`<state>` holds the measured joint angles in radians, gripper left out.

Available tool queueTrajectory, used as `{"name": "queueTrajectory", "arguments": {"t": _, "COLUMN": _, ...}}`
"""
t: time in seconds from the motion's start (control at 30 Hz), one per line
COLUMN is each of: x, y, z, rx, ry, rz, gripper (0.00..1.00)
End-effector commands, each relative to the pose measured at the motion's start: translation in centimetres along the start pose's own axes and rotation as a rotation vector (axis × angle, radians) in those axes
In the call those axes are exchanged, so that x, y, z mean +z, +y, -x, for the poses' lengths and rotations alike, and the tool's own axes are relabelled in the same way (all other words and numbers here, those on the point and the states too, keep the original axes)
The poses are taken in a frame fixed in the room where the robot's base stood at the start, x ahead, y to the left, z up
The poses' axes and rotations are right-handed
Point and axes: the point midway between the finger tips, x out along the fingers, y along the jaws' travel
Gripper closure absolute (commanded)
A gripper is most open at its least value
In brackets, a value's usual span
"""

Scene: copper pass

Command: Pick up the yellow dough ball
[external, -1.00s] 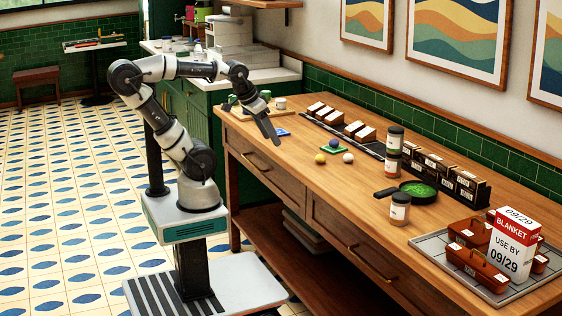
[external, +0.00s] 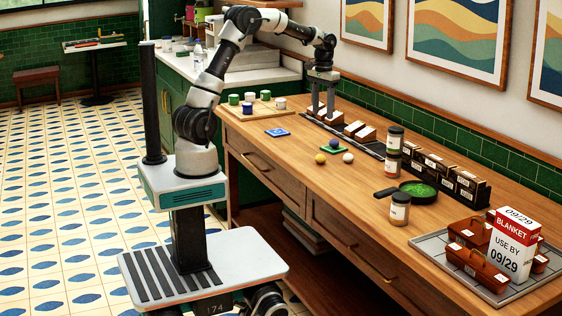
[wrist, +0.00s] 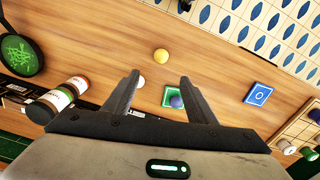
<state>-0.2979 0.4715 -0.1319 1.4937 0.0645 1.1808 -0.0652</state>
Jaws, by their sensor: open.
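The yellow dough ball (external: 320,158) lies on the wooden table, in front of a green mat (external: 327,149). It also shows in the wrist view (wrist: 161,56), beyond my fingertips and between their lines. A blue-purple ball (external: 334,143) sits on the green mat, and a white ball (external: 348,158) lies to the right of the yellow one. My gripper (external: 323,112) points down over the back of the table near the row of labelled blocks. It is open and empty, with both fingers apart in the wrist view (wrist: 160,82), and it is away from the yellow ball.
A blue tile (external: 278,132) lies left of the balls. A board with cups (external: 284,108) is at the far left. Spice jars (external: 394,140), a black pan with green contents (external: 436,192) and a grey tray (external: 432,242) stand to the right. The table front is clear.

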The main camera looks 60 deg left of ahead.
Motion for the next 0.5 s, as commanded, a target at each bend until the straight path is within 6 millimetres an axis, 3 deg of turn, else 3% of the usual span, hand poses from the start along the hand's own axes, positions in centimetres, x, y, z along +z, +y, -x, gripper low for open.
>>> {"name": "queueTrajectory", "arguments": {"t": 0.5, "x": 0.1, "y": 0.0, "z": -10.3, "rx": 0.0, "ry": -0.003, "rz": -0.001, "gripper": 0.48}}
